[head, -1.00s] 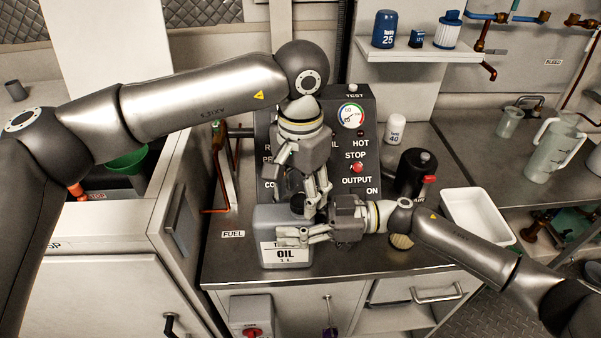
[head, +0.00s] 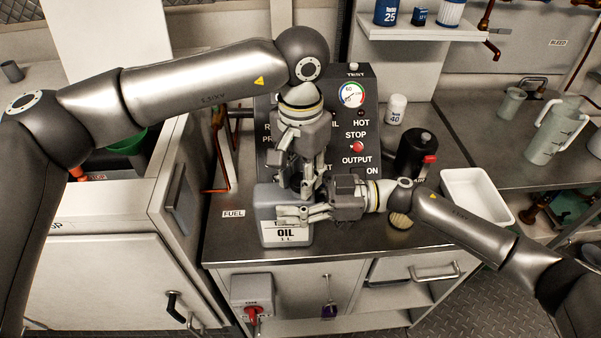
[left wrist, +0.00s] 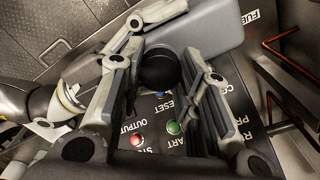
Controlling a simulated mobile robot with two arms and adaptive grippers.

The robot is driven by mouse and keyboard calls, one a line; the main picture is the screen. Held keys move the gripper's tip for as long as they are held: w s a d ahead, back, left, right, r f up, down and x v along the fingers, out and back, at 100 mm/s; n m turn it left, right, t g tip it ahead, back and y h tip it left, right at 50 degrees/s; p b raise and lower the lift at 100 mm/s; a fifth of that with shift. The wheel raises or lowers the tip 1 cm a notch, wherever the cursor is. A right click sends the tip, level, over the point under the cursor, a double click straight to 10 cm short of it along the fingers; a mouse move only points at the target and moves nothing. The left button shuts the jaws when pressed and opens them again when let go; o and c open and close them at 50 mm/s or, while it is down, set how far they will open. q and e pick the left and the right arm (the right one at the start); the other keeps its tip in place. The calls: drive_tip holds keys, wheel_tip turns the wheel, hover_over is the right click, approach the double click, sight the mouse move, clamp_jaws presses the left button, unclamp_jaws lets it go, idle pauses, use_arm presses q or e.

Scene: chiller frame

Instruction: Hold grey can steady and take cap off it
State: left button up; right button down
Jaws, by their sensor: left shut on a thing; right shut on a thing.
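The grey can (head: 267,207) stands on the bench with a white OIL label facing front. My right gripper (head: 285,214) comes in from the right and is shut on the can's upper part. My left gripper (head: 306,190) points down over the can's top and is shut on the black cap (left wrist: 158,70). In the left wrist view the cap shows between the left gripper's fingers (left wrist: 160,80). In the head view the fingers mostly hide the cap. I cannot tell whether the cap is still seated on the can.
The dark control panel (head: 360,110) stands close behind the grippers. A black canister (head: 412,155) with a red part and a white tray (head: 480,190) are to the right. A round tan disc (head: 400,221) lies near my right wrist. The bench's front left is clear.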

use_arm(q)
drive_tip(key=n, duration=3.6)
drive_tip(key=shift+r, duration=0.1)
drive_tip(key=n, duration=1.7)
drive_tip(key=shift+r, duration=0.15)
drive_tip(key=shift+r, duration=1)
